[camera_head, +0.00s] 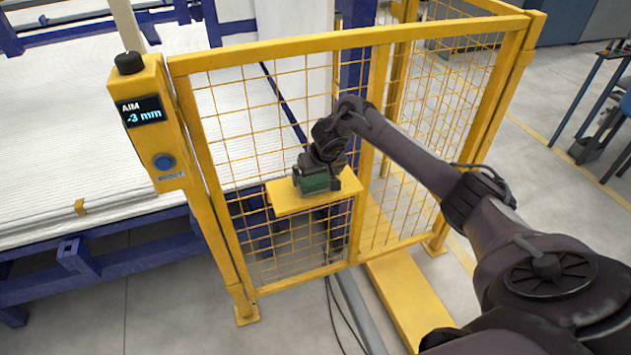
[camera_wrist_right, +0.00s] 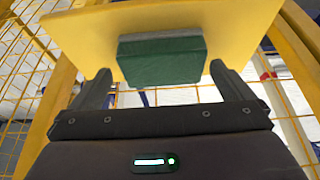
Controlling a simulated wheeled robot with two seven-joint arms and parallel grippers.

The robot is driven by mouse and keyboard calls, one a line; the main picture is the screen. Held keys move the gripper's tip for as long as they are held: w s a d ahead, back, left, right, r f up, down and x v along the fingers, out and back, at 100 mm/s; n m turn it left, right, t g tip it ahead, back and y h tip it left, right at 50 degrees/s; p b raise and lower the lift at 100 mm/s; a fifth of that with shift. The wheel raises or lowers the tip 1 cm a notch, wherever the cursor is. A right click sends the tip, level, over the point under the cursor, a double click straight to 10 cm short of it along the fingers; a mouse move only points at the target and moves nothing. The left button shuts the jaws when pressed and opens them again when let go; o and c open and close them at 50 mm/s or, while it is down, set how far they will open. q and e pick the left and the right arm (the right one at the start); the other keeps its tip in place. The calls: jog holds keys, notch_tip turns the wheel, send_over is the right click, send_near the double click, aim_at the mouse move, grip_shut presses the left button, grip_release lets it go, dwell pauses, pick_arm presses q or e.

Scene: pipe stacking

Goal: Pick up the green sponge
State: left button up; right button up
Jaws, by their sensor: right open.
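The green sponge (camera_head: 315,183) lies on a small yellow shelf (camera_head: 284,199) fixed at the yellow mesh fence. In the right wrist view the sponge (camera_wrist_right: 160,60) is a dark green block on the yellow shelf (camera_wrist_right: 85,32). My right gripper (camera_head: 318,178) is at the shelf, right at the sponge in the head view. In the wrist view the right gripper (camera_wrist_right: 160,85) is open, with one finger to each side of the sponge and gaps between them. Whether the fingertips reach past the sponge's near face is hard to tell. My left gripper is not in view.
The yellow fence (camera_head: 355,40) with wire mesh stands around the shelf. A yellow post with a display (camera_head: 142,111) reading "AIM -3 mm" and a blue button stands at left. Cables hang below the shelf.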

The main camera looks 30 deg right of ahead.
jog(key=x, duration=0.2)
jog(key=shift+w+a+f, duration=0.1)
jog(key=shift+w+f, duration=0.2)
jog(key=shift+w, duration=0.1)
jog(key=shift+w+f, duration=0.2)
jog(key=shift+f, duration=0.05)
jog(key=shift+s+r, duration=0.2)
jog(key=shift+c, duration=2)
jog(key=shift+f, duration=0.1)
jog(key=c, duration=0.4)
jog(key=shift+w+r, duration=0.1)
jog(key=shift+r, duration=0.55)
notch_tip(320, 180, up, 11)
jog(key=p, duration=0.1)
pick_arm(q)
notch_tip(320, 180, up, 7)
jog(key=p, duration=0.6)
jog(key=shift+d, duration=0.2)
pick_arm(e)
notch_tip(320, 180, up, 8)
send_over(315, 177)
jog(key=shift+f, duration=0.1)
